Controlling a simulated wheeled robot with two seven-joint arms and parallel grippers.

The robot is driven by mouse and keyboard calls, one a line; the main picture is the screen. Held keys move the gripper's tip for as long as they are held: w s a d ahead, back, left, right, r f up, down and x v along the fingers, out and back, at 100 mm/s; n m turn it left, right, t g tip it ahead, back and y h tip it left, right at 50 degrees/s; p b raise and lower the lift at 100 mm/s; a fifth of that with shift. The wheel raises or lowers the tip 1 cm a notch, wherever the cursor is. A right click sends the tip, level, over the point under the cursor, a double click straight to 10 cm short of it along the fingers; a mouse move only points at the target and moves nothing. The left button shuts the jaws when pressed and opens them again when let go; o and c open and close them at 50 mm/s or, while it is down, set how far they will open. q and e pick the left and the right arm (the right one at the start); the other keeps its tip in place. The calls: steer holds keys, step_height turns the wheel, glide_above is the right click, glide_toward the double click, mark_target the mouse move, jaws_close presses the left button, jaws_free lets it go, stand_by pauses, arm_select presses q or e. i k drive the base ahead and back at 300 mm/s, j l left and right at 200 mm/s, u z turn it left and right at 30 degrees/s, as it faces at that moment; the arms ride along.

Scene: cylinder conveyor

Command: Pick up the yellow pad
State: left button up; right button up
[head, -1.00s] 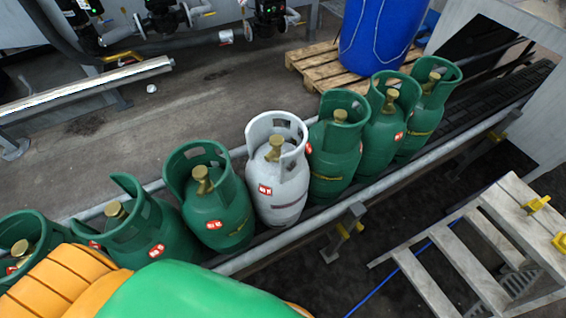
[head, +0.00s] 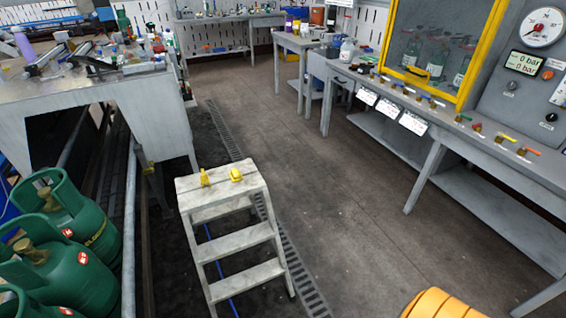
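A small, low yellow piece (head: 236,174) lies on the top of a grey step stool (head: 222,192), and it looks most like the yellow pad. A second yellow piece (head: 205,178), more upright and clamp-like, stands just left of it on the same top. Both are too small to make out in detail. Neither of my grippers is in view.
Green gas cylinders (head: 82,225) stand along a railed conveyor (head: 128,230) at the left. A cluttered workbench (head: 60,110) is behind the stool. A long bench (head: 480,150) with gauges and valves runs along the right. The floor (head: 345,215) between is clear.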

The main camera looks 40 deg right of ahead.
mark_target(235, 175)
steer(key=z, duration=0.75)
